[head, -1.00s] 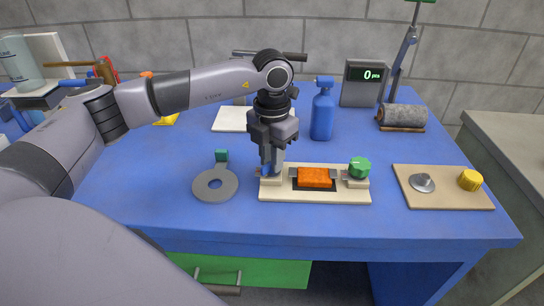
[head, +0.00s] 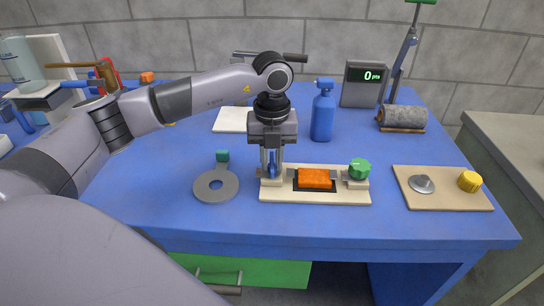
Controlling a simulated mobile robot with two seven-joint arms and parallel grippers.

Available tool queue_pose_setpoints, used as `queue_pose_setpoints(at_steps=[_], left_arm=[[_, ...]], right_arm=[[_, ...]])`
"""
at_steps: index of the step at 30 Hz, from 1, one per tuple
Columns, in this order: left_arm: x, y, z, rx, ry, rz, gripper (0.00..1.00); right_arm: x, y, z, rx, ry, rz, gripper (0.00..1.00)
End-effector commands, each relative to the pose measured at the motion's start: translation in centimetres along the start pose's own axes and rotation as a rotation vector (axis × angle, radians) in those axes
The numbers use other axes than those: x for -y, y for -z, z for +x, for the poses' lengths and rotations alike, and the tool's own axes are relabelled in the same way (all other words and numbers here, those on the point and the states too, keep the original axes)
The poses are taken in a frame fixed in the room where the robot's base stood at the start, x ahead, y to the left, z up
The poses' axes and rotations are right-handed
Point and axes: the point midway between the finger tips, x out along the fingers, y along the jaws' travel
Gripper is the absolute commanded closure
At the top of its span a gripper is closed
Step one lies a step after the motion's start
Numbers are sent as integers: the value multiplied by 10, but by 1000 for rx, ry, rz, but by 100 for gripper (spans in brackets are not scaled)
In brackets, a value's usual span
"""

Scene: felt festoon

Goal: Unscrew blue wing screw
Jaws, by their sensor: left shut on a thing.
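The blue wing screw (head: 272,170) stands at the left end of a cream fixture board (head: 315,196). My left gripper (head: 272,172) points straight down over it and is shut on it, one finger on each side; the fingers hide part of the screw. An orange felt piece (head: 314,178) lies on a dark pad in the middle of the board. A green knob (head: 359,168) sits at the board's right end. My right gripper is not in view.
A tan board (head: 443,187) with a metal cone and a yellow knob (head: 469,181) lies right.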

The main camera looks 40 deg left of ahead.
Motion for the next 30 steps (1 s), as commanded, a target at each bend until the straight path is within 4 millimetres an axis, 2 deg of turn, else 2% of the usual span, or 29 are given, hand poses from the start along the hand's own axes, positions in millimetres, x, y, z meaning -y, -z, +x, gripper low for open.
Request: queue_pose_setpoints(at_steps=[17,18,19,30], left_arm=[[0,-2,-2,6,3,-31,100],[0,-2,-2,7,3,-31,66],[0,-2,-2,6,3,-31,56],[0,-1,-5,3,2,-29,54]], right_arm=[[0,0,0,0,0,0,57],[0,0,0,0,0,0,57],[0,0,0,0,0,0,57],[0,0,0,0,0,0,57]])
